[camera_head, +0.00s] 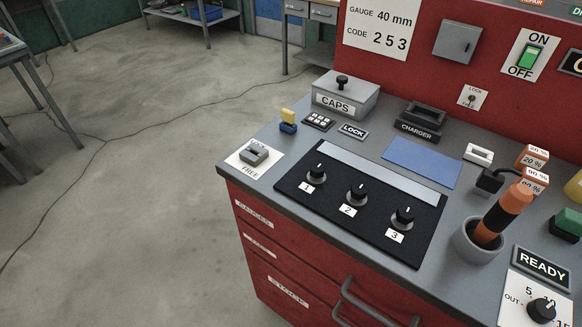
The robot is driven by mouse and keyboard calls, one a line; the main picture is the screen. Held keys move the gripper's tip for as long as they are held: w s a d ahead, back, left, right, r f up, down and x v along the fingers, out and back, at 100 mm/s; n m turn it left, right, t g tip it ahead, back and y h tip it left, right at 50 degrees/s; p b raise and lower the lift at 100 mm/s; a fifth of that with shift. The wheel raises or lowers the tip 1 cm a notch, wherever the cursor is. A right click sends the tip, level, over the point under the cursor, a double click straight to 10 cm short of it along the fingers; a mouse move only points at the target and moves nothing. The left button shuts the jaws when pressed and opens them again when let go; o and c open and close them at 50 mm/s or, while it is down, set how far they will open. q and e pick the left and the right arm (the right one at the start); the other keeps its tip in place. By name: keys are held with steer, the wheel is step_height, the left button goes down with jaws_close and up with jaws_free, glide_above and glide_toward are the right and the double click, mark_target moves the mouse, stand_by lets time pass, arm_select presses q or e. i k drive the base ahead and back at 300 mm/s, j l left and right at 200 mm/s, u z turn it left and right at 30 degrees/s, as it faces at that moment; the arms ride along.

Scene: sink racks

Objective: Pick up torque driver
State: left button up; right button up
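An orange and black handled tool, which looks like the torque driver (510,209), stands tilted in a round grey cup (466,245) at the right of the workbench. Its top leans to the upper right, and its lower end is hidden inside the cup. Neither of my grippers is in view.
The grey bench top (250,183) holds a black panel with three knobs (350,212), a CAPS box (345,97), a charger (423,118) and a blue mat (422,163). Small orange and white blocks (532,157) stand close behind the tool. A READY sign (543,268) sits right of the cup.

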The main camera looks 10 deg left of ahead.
mark_target(508, 206)
steer(key=z, duration=1.3)
